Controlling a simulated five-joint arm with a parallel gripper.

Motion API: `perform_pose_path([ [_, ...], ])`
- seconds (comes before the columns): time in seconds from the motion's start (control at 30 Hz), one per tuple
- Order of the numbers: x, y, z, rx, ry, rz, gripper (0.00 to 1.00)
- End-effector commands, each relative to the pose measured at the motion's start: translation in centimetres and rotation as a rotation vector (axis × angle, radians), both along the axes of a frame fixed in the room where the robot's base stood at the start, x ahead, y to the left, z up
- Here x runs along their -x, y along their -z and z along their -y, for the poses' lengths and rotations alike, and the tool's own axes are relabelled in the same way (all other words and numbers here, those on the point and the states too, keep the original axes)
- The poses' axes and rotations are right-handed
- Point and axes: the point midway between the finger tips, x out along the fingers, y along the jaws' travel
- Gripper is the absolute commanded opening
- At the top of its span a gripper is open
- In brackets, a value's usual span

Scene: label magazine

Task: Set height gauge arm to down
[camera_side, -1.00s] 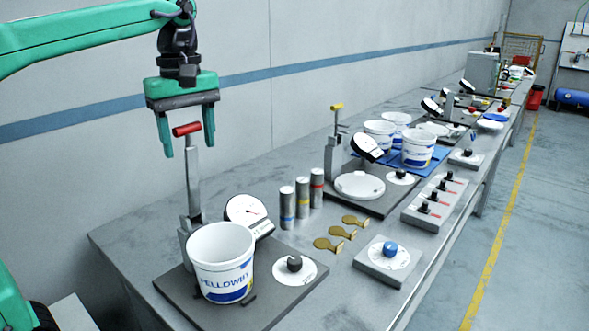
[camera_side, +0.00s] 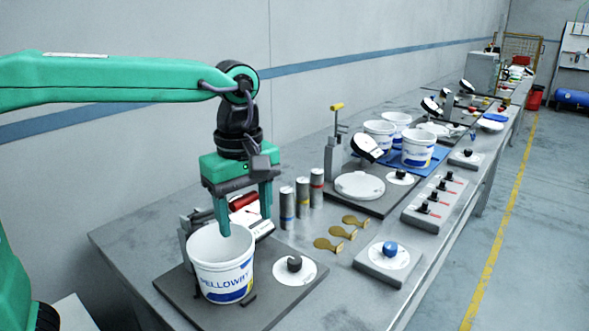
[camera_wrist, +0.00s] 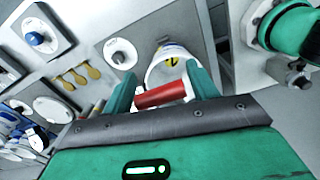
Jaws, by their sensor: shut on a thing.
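The height gauge (camera_side: 186,232) stands on a grey plate at the front left of the bench. Its arm ends in a red handle (camera_side: 243,201) and is swung down over the white labelled tub (camera_side: 221,268). My gripper (camera_side: 245,224) is shut on the red handle, its fingers pointing down above the tub's rim. In the wrist view the red handle (camera_wrist: 160,95) lies between the two fingers, with the tub behind it.
A black knob (camera_side: 294,264) sits right of the tub. Metal cylinders (camera_side: 302,192) and brass tags (camera_side: 336,232) lie to the right. A second gauge with a yellow handle (camera_side: 337,106) stands upright farther back. A blue knob (camera_side: 390,248) is at the bench's front edge.

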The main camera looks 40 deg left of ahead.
Motion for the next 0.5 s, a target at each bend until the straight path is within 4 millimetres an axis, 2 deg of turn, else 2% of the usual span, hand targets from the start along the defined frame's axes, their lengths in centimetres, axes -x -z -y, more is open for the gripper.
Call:
perform_pose_path([
  [0.03, 0.1, 1.2, 0.2, -0.006, -0.003, -0.014, 0.18],
  [0.2, 0.1, 3.2, 0.9, -0.006, -0.006, -0.014, 0.18],
  [0.5, 0.1, 5.0, 1.3, -0.006, -0.007, -0.014, 0.18],
])
